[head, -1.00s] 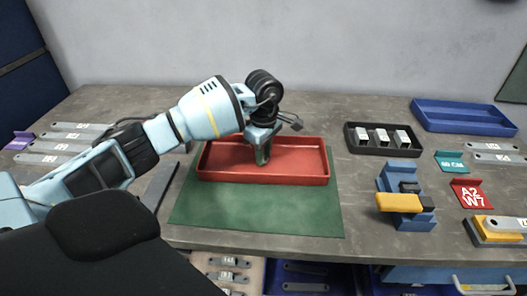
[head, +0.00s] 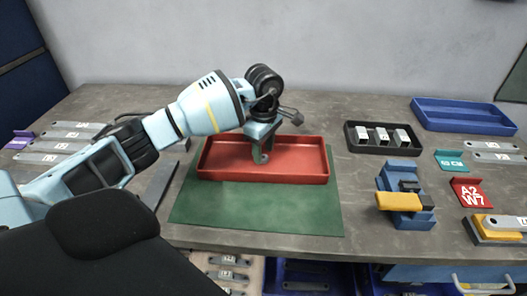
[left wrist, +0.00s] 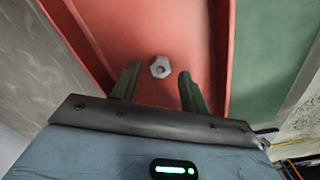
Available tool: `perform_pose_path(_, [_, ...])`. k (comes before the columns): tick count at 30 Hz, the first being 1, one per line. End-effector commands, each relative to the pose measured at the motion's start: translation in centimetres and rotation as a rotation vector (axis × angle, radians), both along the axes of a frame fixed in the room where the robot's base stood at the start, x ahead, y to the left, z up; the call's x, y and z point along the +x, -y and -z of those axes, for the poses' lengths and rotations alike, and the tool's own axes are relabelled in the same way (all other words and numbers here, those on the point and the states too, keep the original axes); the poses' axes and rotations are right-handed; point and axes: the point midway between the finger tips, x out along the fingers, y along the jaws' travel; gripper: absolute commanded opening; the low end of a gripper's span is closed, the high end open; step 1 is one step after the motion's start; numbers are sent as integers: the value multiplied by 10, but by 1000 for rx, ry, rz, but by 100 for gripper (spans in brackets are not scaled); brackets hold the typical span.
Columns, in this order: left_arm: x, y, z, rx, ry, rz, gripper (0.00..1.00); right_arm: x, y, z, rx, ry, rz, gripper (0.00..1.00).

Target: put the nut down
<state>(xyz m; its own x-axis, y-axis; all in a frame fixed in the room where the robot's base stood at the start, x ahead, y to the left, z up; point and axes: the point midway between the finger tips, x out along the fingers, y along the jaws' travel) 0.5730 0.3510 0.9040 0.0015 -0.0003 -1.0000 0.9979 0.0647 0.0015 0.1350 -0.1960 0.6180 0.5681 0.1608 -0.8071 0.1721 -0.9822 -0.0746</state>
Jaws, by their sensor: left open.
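A small silver hex nut (left wrist: 160,67) lies on the floor of the red tray (left wrist: 205,35) in the left wrist view. My left gripper (left wrist: 158,82) is open, its two dark green fingers apart, with the nut seen in the gap just past their tips and touching neither. In the head view, my left gripper (head: 261,157) points down into the left-middle part of the red tray (head: 300,176). I cannot make out the nut for certain there. My right gripper is not in view.
The tray stands on a green mat (head: 260,212). To its right are a black holder with pale blocks (head: 352,138), a blue fixture with a yellow part (head: 410,218), and a blue tray (head: 465,117). Flat grey brackets (head: 75,134) lie at the left. The mat's front is clear.

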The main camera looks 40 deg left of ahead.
Motion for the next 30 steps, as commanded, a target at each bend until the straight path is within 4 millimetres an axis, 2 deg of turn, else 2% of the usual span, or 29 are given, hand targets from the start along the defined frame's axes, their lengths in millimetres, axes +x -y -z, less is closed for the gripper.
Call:
perform_pose_path(9, [1,0,-63,0,3,0,45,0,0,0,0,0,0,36])
perform_pose_path(15, [0,0,-94,0,1,0,45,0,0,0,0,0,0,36])
perform_pose_path(21, [0,0,-108,0,-1,0,45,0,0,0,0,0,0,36])
perform_pose_path(30, [0,0,-109,0,-2,0,45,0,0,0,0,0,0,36])
